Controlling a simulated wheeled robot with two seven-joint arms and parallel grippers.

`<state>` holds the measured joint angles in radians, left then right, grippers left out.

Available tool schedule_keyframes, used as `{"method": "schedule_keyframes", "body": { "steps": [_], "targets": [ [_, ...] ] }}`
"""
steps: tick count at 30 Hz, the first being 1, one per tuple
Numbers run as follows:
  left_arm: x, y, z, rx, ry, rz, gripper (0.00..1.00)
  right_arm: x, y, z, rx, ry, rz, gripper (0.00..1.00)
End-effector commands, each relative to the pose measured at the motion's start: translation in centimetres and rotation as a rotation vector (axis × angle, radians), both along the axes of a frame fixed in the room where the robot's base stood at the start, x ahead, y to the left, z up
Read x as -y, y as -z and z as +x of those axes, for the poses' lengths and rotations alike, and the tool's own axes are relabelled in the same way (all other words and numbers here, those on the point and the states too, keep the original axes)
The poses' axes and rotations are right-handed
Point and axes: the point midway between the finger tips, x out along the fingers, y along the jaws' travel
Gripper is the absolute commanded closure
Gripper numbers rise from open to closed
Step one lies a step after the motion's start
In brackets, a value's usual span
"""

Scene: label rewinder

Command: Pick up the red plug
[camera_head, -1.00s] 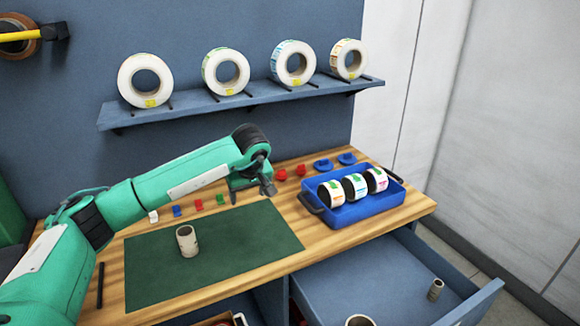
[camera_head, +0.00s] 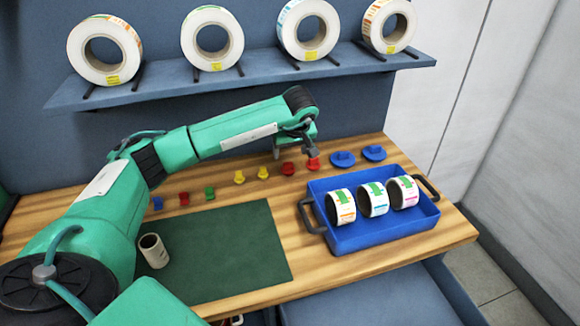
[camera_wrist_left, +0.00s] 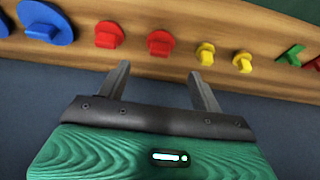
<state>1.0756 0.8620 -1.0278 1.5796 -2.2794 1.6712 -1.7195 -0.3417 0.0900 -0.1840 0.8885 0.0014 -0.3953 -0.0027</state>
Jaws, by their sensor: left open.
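Two larger red plugs sit side by side on the wooden table, the left one (camera_head: 288,168) and the right one (camera_head: 313,163). Both show in the left wrist view, one nearer the blue plug (camera_wrist_left: 109,36) and one nearer the yellow plugs (camera_wrist_left: 159,43). A smaller red plug (camera_head: 184,198) lies farther left. My left gripper (camera_head: 295,152) is open and empty, by the two larger red plugs. In the left wrist view its fingertips (camera_wrist_left: 159,68) point toward them without visible contact. My right gripper is not in view.
Yellow plugs (camera_head: 251,175), a green plug (camera_head: 210,193) and blue plugs (camera_head: 343,159) share the row. A blue tray (camera_head: 385,234) with label rolls stands right. A shelf (camera_head: 240,80) with big rolls hangs behind. A cardboard core (camera_head: 153,250) stands on the green mat (camera_head: 225,255).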

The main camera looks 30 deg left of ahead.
Motion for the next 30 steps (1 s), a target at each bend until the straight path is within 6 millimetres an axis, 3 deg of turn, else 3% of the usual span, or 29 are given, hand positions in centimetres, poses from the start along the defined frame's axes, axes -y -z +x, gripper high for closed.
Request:
{"method": "schedule_keyframes", "body": {
  "steps": [4,11,21,29,30],
  "targets": [
    [-0.7,2.3,0.6,-0.001,0.000,0.000,0.34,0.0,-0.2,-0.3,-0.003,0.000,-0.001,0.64],
    [-1.2,3.8,1.0,-0.001,0.000,0.001,0.34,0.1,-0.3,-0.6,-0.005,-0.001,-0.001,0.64],
    [-2.2,8.1,1.9,-0.001,0.000,0.000,0.34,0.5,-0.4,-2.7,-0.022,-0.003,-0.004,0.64],
    [-2.3,8.4,2.0,0.001,0.001,0.000,0.34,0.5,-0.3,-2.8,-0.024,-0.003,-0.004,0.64],
    [-2.3,8.4,2.0,0.001,0.001,0.000,0.37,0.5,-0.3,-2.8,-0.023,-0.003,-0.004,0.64]
  ]
}}
